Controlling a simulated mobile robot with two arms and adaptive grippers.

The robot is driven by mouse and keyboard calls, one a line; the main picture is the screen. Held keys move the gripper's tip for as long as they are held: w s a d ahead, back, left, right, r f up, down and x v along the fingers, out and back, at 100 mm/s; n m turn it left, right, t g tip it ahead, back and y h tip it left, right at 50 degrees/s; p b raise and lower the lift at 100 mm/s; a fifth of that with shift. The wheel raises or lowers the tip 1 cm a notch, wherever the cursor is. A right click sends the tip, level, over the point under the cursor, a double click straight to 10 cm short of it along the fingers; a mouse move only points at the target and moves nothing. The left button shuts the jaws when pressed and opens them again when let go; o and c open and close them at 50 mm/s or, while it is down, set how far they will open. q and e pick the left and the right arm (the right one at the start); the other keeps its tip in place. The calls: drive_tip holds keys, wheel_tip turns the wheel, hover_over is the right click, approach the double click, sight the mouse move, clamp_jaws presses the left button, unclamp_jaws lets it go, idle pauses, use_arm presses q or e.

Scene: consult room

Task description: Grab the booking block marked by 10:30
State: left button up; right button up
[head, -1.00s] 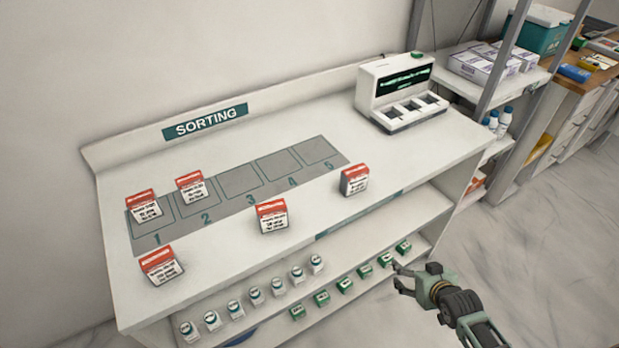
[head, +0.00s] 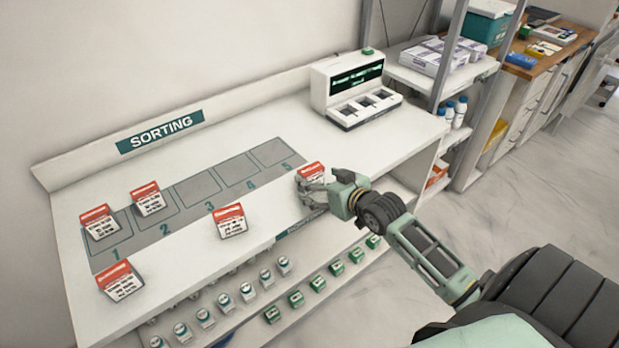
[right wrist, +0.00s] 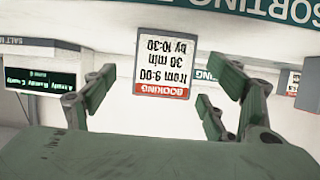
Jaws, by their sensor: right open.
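The booking block marked "by 10-30" (right wrist: 163,66) is a white block with a red BOOKING band, seen upside down in the right wrist view. It reads 30 min, from 9:00. In the head view this block (head: 311,171) stands near the bench's front edge, below slot 5, partly hidden by my right gripper. My right gripper (head: 310,187) is open close in front of it, with fingers on either side of the block in the wrist view; I cannot tell whether they touch it. My left gripper is not in view.
Similar blocks stand in slot 1 (head: 100,225) and slot 2 (head: 148,201), at front centre (head: 230,222) and at front left (head: 120,283). A display device (head: 347,90) stands at the back right. Small green items (head: 318,284) line the lower shelf. Slots 3 to 5 are empty.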

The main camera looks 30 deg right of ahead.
sight(315, 179)
drive_tip(key=x, duration=0.4)
drive_tip(key=shift+w+a+p, duration=0.1)
drive_tip(key=shift+a+p, duration=0.1)
drive_tip(key=shift+p, duration=0.1)
drive_tip(key=shift+r, duration=0.1)
drive_tip(key=c, duration=1.3)
